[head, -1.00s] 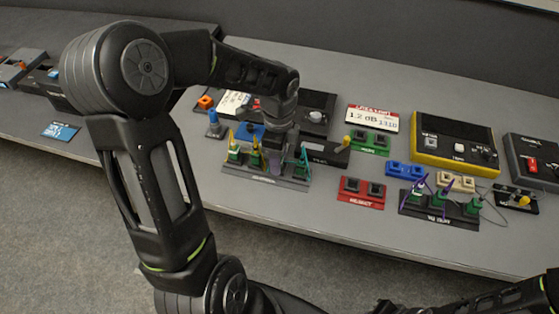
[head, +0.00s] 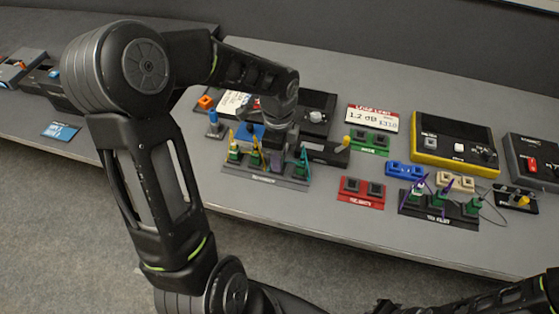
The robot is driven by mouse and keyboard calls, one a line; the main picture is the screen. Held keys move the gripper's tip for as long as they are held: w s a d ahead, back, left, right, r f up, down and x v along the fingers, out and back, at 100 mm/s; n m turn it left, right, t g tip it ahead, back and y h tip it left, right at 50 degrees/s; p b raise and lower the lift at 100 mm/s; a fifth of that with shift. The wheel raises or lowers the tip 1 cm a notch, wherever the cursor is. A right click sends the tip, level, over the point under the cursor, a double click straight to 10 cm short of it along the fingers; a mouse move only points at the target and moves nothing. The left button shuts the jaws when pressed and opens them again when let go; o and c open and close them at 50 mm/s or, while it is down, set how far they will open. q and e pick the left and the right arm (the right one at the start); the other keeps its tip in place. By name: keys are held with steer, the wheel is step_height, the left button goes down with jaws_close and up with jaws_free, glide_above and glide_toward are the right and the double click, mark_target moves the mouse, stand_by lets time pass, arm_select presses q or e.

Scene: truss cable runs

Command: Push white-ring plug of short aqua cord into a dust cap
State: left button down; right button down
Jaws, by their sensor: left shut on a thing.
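A dark rack (head: 262,178) near the table's front edge holds several green-bodied plugs with thin cords. An aqua cord (head: 303,160) stands at its right end; its white ring is too small to make out. My left gripper (head: 272,152) points down over the rack's middle, left of the aqua cord. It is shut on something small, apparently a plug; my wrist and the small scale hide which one. I cannot pick out a dust cap for certain. My right gripper is not in view.
Right of the rack are a red two-socket block (head: 361,191), a green block (head: 370,143), a blue block (head: 405,170) and a second plug rack (head: 439,207). A yellow-edged box (head: 455,142) stands behind. A blue post (head: 213,121) and orange cube (head: 206,101) stand left.

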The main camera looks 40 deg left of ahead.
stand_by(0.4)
arm_select(q)
steer(key=shift+r+p, duration=2)
steer(key=shift+r, duration=0.3)
